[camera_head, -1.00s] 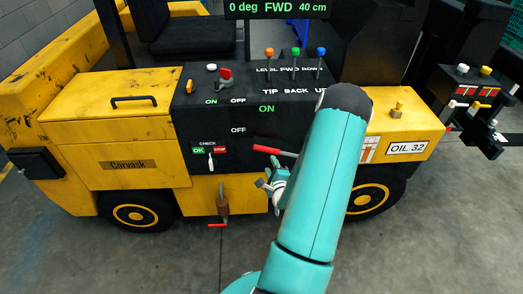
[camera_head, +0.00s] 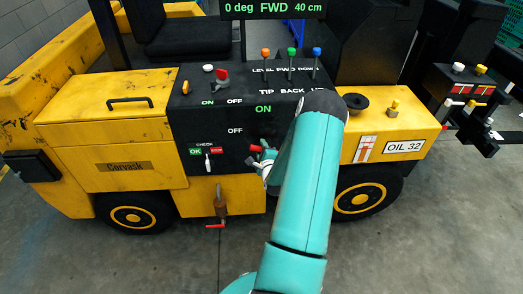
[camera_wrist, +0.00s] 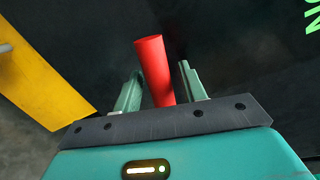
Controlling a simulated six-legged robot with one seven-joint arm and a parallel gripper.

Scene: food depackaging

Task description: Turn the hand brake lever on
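The hand brake lever, with a red handle (camera_head: 256,149), sits on the black side panel of the yellow vehicle, below a large green ON and a white OFF label. Most of the lever is hidden behind my arm in the head view. My gripper (camera_head: 259,158) is at the handle. In the wrist view the red handle (camera_wrist: 152,62) stands between the two fingers of my gripper (camera_wrist: 161,73). The fingers are apart, with a clear gap on the handle's right; whether the left finger touches it I cannot tell.
A small red key switch (camera_head: 221,76), a CHECK toggle (camera_head: 208,161) and three coloured levers (camera_head: 291,60) are on the same panel. A red-handled valve (camera_head: 219,210) hangs low on the yellow body. The floor in front is clear.

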